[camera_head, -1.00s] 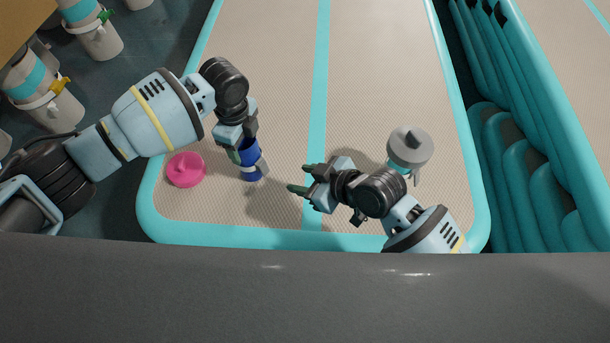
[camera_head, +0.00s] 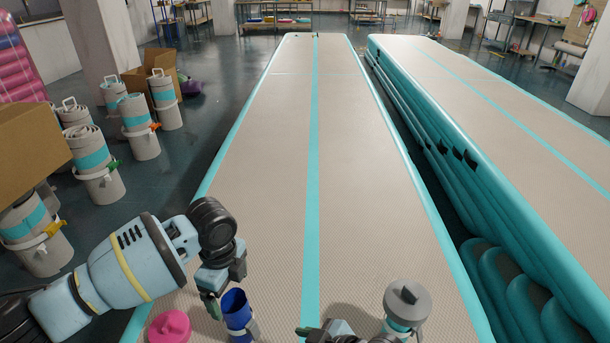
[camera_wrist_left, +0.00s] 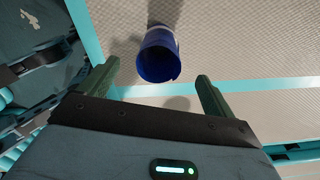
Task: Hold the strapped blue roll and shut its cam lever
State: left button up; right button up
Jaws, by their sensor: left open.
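The blue roll (camera_head: 237,313) is an upright hollow tube on the beige track, with a pale strap band low on it. Its cam lever cannot be made out. My left gripper (camera_head: 222,293) is open and close beside the roll's top. In the left wrist view, the roll (camera_wrist_left: 157,56) shows its open end, beyond and between the two parted fingers (camera_wrist_left: 158,88), with nothing gripped. My right gripper (camera_head: 308,332) is only partly in view at the bottom edge, right of the roll, and its fingers are mostly cut off.
A pink knobbed object (camera_head: 170,327) is left of the roll. A grey-topped canister (camera_head: 405,303) stands to the right. Several strapped beige rolls (camera_head: 90,160) and cardboard boxes (camera_head: 30,143) are on the floor at left. The track (camera_head: 265,190) ahead is clear.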

pick_arm(q)
notch_tip(320, 180, up, 6)
jog(key=shift+f, duration=0.1)
